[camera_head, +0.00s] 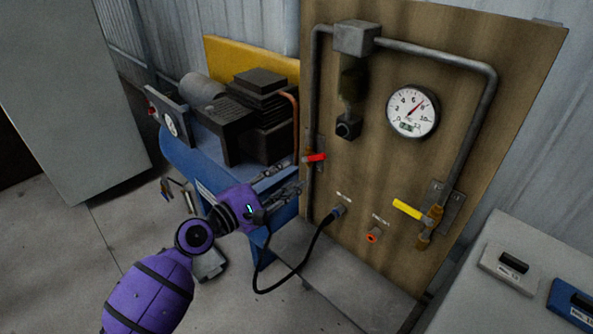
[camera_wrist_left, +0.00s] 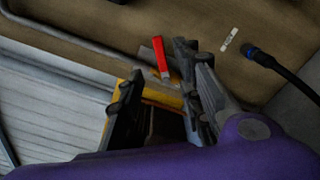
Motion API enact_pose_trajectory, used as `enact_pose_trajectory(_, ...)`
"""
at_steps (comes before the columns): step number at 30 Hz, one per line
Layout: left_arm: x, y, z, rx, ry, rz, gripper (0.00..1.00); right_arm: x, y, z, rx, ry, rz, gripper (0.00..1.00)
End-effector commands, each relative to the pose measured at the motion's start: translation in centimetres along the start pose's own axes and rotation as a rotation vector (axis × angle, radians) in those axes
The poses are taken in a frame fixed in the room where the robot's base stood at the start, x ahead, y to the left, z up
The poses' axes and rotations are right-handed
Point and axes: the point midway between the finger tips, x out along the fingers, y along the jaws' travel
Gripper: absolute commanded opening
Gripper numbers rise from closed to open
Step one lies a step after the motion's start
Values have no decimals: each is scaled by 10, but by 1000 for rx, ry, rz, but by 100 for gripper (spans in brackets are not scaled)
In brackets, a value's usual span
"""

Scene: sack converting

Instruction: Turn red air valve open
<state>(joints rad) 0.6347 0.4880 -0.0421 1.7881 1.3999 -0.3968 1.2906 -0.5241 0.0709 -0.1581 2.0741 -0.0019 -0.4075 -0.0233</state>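The red air valve (camera_head: 316,157) has a red lever handle that sticks out roughly sideways from the left vertical pipe on the wooden panel (camera_head: 460,130). The red handle also shows in the left wrist view (camera_wrist_left: 161,58), just beyond the fingertips. My left gripper (camera_head: 296,175) is open and empty, just below and left of the red handle. Its two dark fingers stand apart in the left wrist view (camera_wrist_left: 158,76), with the handle's lower end near the right finger. I cannot tell whether they touch. My right gripper is not in view.
A yellow-handled valve (camera_head: 410,210) and a round gauge (camera_head: 412,111) are on the panel. A black hose (camera_head: 300,272) plugs in low on the panel. A blue compressor (camera_head: 190,160) stands behind my left arm. A grey cabinet (camera_head: 520,275) is at the right.

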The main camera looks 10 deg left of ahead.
Motion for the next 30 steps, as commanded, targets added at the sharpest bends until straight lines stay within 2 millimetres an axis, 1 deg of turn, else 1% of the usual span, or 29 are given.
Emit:
enact_pose_trajectory(3,-4,0,0,1,0,0,33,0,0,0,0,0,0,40)
enact_pose_trajectory(9,-4,0,0,1,0,0,33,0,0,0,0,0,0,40)
enact_pose_trajectory(11,-4,-1,-1,0,1,-1,26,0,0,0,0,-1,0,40)
enact_pose_trajectory(13,-4,-12,-4,-16,3,-3,17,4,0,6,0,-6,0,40)
enact_pose_trajectory(14,-4,-22,-7,-34,4,-1,13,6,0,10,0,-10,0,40)
enact_pose_trajectory(16,-2,-51,-11,-117,2,15,4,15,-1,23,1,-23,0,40)
enact_pose_trajectory(17,-2,-64,-12,-177,-1,27,0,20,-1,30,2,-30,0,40)
enact_pose_trajectory(18,0,-82,-13,-299,-9,49,0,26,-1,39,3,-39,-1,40)
enact_pose_trajectory(19,0,-95,-14,-414,-17,69,0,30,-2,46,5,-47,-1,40)
enact_pose_trajectory(20,1,-106,-14,-542,-29,90,0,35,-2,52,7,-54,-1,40)
enact_pose_trajectory(21,2,-119,-13,-725,-47,120,0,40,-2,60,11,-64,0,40)
enact_pose_trajectory(22,2,-126,-13,-867,-64,142,0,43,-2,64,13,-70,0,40)
enact_pose_trajectory(24,2,-132,-12,-1138,-107,179,0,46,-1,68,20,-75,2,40)
enact_pose_trajectory(26,2,-130,-9,-1312,-141,197,0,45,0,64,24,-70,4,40)
enact_pose_trajectory(27,2,-125,-7,-1396,-162,202,0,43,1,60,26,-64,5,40)
enact_pose_trajectory(30,1,-120,-5,-1521,-188,197,0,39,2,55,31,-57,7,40)
